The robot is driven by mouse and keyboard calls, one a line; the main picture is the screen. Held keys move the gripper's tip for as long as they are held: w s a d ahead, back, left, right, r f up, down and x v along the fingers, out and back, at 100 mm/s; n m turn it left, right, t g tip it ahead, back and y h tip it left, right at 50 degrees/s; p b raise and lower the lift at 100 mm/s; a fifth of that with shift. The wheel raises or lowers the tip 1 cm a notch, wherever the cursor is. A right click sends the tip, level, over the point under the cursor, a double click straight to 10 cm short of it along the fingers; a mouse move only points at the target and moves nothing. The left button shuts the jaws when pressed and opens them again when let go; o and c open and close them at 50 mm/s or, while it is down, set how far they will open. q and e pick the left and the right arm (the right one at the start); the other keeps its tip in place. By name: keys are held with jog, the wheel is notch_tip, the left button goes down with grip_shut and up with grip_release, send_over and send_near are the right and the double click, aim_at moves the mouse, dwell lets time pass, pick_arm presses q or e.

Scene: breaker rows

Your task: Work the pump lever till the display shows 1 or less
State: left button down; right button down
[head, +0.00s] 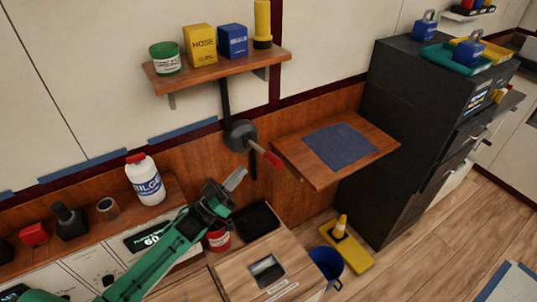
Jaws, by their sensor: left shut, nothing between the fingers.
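The pump lever has a dark round hub (240,135) on the wall and a red grip (265,156) that points down and to the right. A dark display (150,237) on the front below the left shelf shows pale digits that seem to read 60, partly covered by my arm. My left gripper (237,178), on a green arm from the lower left, is shut and empty. In the picture it is just below and left of the red grip, apart from it. My right gripper does not show.
A white bottle (146,180) stands on the left shelf, close to my left arm. A wooden fold-out shelf with a blue cloth (339,147) is right of the lever. A wall shelf (220,69) with containers is above. A blue bucket (325,265) is on the floor.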

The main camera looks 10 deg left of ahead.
aim_at(267, 160)
pick_arm(q)
jog(key=shift+s+r, duration=0.1)
